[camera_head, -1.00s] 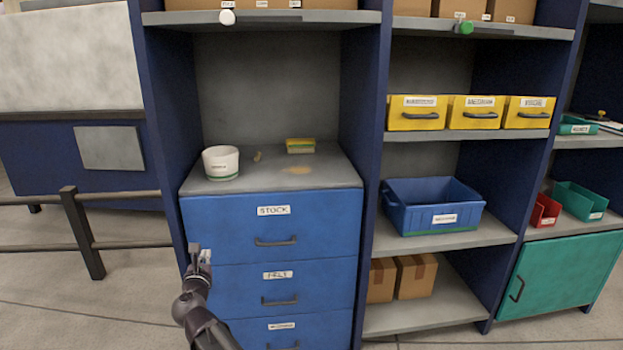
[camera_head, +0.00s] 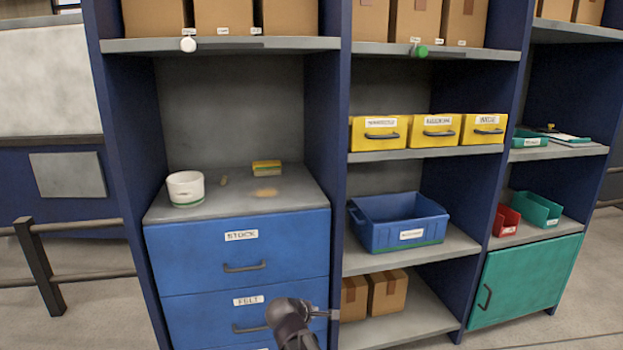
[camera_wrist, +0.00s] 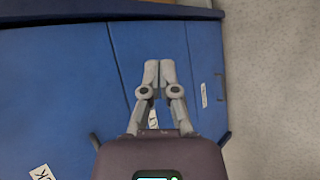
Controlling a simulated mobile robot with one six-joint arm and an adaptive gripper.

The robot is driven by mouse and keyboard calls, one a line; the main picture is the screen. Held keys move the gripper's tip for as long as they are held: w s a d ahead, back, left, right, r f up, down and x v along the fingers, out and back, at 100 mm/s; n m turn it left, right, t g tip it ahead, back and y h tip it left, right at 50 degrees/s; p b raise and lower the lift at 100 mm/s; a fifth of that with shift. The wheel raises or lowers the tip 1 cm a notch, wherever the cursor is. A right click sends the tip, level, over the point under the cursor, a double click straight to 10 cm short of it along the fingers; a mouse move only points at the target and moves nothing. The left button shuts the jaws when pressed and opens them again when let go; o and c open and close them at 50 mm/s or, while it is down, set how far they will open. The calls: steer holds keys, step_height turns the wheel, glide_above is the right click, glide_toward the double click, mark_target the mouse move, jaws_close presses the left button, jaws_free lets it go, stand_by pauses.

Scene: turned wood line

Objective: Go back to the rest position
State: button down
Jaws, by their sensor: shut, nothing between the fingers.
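My gripper (camera_wrist: 159,72) is shut and empty in the wrist view, its two grey fingertips together in front of the blue drawer fronts. In the head view my gripper (camera_head: 333,314) is small, at the bottom middle, in front of the drawer labelled FELT (camera_head: 245,308). The drawer labelled STOCK (camera_head: 240,247) is above it, and both look shut. Whether the gripper touches a drawer front cannot be told.
A white tub (camera_head: 186,190) and a yellow-green block (camera_head: 266,167) stand on the drawer unit's top. To the right, shelves hold yellow bins (camera_head: 378,134), a blue crate (camera_head: 396,222) and cardboard boxes (camera_head: 387,292). A rail (camera_head: 85,226) stands at the left.

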steer(key=s+d+f+m+g+y, duration=0.2)
steer(key=s+d+f+m+g, duration=0.15)
steer(key=s+d+m, duration=0.45)
steer(key=s+d+f+m+g+y, duration=0.25)
steer(key=s+d+m+g, duration=0.25)
steer(key=s+d+m, duration=0.35)
step_height(320, 180, up, 38)
steer(key=p, duration=3.9)
steer(key=shift+w, duration=0.4)
